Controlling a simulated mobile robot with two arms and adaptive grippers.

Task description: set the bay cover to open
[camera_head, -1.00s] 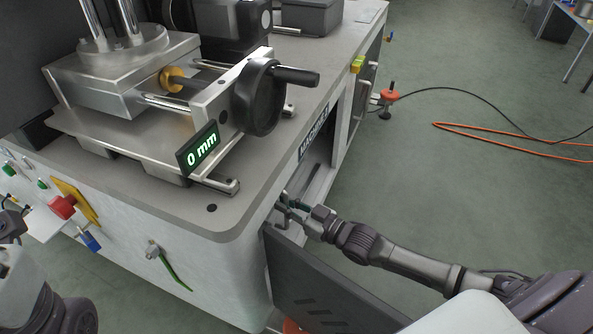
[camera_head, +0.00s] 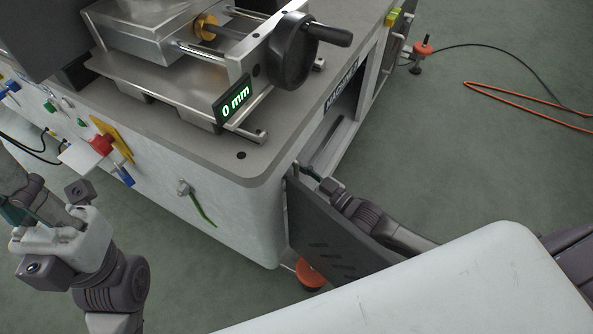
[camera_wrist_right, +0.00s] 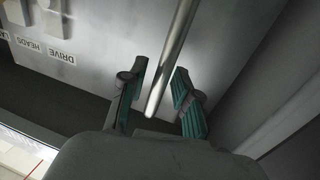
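The bay cover (camera_head: 335,232) is a dark grey slotted panel. In the head view it stands swung out from the machine's corner, and the bay opening (camera_head: 335,135) behind it shows. My right gripper (camera_head: 312,172) is at the opening, by the cover's upper edge; my arm hides part of the panel. In the right wrist view my right gripper (camera_wrist_right: 160,70) has its teal-padded fingers apart. A metal rod (camera_wrist_right: 172,60) shows between them, with no clear contact. My left gripper (camera_head: 22,215) is at the left edge of the head view, away from the cover; its fingers are unclear.
The machine top (camera_head: 200,132) carries a slide with a black handwheel (camera_head: 290,55) and a "0 mm" display (camera_head: 235,101). A green-handled lever (camera_head: 200,205) and a red knob (camera_head: 101,144) stick out of the front. An orange cable (camera_head: 520,98) lies on the open floor at right.

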